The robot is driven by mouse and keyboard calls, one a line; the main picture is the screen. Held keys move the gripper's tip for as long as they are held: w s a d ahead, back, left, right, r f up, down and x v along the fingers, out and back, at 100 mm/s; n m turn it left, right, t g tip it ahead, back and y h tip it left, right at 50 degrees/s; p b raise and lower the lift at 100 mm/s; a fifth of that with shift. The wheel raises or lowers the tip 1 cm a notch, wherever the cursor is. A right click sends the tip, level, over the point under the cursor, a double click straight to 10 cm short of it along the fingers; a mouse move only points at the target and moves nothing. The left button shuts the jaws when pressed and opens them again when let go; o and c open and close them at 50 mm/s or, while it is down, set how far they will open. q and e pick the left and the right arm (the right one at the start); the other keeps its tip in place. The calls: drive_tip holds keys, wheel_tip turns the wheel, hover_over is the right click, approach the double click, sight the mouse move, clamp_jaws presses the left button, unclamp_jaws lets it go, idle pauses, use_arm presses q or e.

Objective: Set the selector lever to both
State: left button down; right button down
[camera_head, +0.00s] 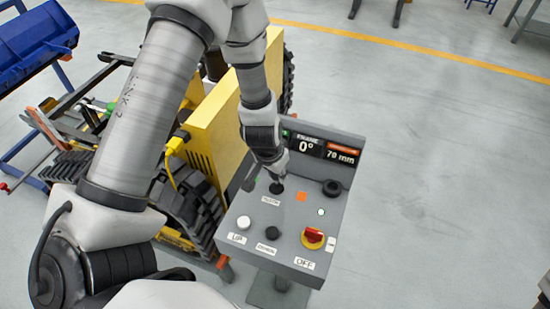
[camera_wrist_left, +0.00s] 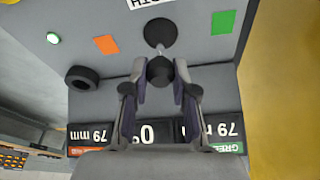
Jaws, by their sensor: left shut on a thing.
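The grey control console (camera_head: 290,215) stands right of the yellow tracked carrier. My left gripper (camera_head: 272,172) comes down from above and is shut on the lever knob.
The panel also carries a display (camera_head: 321,148) reading 0° and 79 mm, a black knob (camera_head: 332,187), a white button (camera_head: 244,222), a black button (camera_head: 272,233) and a red-yellow switch (camera_head: 313,237). The yellow carrier (camera_head: 215,120) stands close on the left. The floor at right is clear.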

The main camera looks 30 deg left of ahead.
use_arm(q)
drive_tip(key=shift+s+f, duration=0.1)
drive_tip(key=c, duration=0.9)
unclamp_jaws()
drive_tip(key=v, duration=0.7)
drive_tip(key=shift+r, duration=0.25)
drive_tip(key=shift+f, duration=0.1)
